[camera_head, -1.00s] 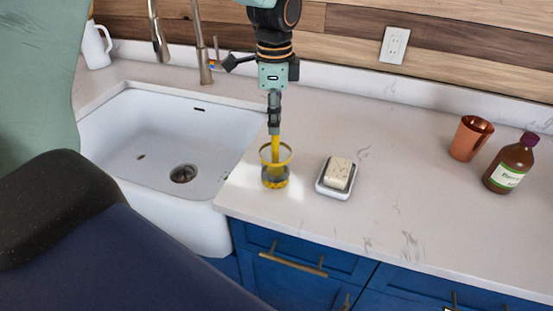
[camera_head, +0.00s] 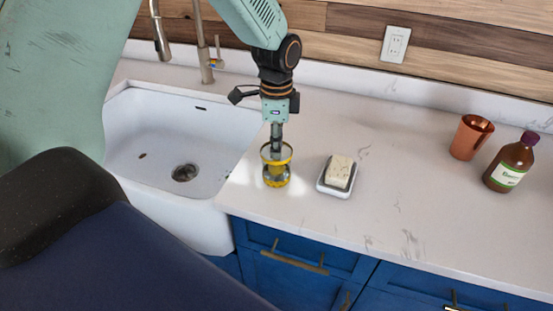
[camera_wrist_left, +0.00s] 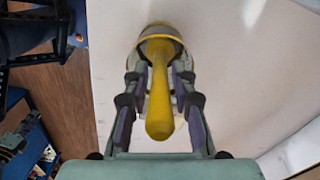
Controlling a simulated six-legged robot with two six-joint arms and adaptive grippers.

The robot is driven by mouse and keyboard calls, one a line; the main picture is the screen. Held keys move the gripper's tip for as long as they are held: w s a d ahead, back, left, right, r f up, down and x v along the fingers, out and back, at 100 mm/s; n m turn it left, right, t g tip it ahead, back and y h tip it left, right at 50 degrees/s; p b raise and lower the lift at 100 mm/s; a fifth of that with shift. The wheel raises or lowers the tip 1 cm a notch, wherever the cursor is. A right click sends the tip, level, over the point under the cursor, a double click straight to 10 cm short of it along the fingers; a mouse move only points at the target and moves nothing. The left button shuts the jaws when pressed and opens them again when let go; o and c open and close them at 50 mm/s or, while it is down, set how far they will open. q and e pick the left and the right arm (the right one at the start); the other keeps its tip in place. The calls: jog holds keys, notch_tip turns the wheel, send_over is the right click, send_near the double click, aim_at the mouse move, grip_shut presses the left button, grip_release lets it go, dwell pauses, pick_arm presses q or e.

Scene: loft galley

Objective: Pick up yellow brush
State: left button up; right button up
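The yellow brush (camera_wrist_left: 159,95) stands handle-up in a clear holder with a yellow rim (camera_head: 264,152). The holder sits on the counter near the sink's right edge, and its rim also shows in the wrist view (camera_wrist_left: 179,37). My left gripper (camera_head: 277,143) points down over the holder, its fingertips near the rim. In the wrist view its fingers (camera_wrist_left: 160,75) stand on both sides of the handle, with narrow gaps visible, so it looks open around the handle. In the head view the gripper hides most of the brush. My right gripper is not in view.
A soap bar (camera_head: 340,169) on a white dish (camera_head: 334,191) lies just right of the holder. The white sink (camera_head: 150,125) and faucet (camera_head: 203,45) are to the left. A copper cup (camera_head: 470,138) and brown bottle (camera_head: 509,165) stand far right. The counter between is clear.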

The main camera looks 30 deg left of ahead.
pick_arm(q)
grip_shut()
